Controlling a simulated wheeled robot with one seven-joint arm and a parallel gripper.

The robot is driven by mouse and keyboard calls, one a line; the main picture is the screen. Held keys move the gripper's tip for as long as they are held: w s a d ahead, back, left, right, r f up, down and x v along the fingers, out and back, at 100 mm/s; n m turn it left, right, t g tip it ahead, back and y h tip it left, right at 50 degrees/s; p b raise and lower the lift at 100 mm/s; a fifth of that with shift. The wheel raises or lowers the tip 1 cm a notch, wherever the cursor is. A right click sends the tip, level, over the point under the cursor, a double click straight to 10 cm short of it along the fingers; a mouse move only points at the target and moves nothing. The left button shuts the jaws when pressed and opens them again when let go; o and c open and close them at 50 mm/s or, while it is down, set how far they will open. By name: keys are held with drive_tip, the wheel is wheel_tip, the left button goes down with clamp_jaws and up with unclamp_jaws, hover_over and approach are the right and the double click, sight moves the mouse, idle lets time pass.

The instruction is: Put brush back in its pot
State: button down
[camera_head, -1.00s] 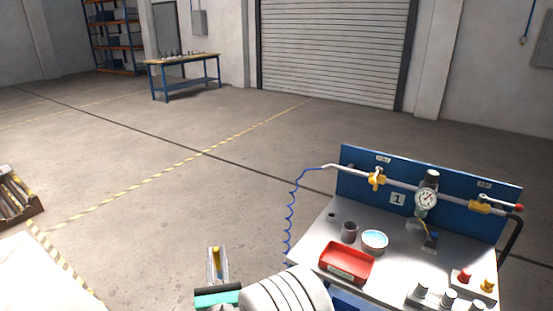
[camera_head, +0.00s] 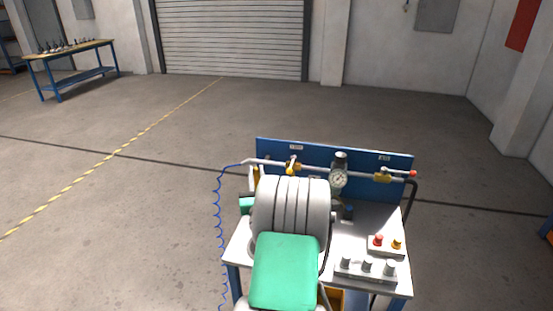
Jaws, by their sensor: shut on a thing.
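My gripper (camera_head: 255,178) is at the left back of the workbench, partly hidden behind my grey and green arm. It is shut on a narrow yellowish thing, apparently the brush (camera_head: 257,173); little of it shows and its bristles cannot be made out. The gripper is in front of the left part of the blue back panel. The brown-grey pot, the bowl of blue liquid and the red tray on the left half of the bench top are hidden behind my arm now.
The grey bench top (camera_head: 393,222) carries a box with red and yellow knobs (camera_head: 387,243) and a block of grey knobs (camera_head: 367,265). A pipe with a gauge (camera_head: 338,179) and yellow valves runs along the blue panel (camera_head: 325,160). A coiled blue hose (camera_head: 218,225) hangs at the left.

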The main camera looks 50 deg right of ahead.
drive_tip(key=s+d+r, duration=0.1)
drive_tip(key=s+d, duration=0.3)
wheel_tip(320, 180, down, 14)
drive_tip(key=b, duration=1.4)
drive_tip(key=shift+d+r+m+g+h, duration=0.2)
drive_tip(key=shift+r+m+g+h, duration=0.1)
drive_tip(key=shift+g, duration=0.1)
drive_tip(key=c, duration=1.2)
unclamp_jaws()
drive_tip(key=shift+c, duration=0.2)
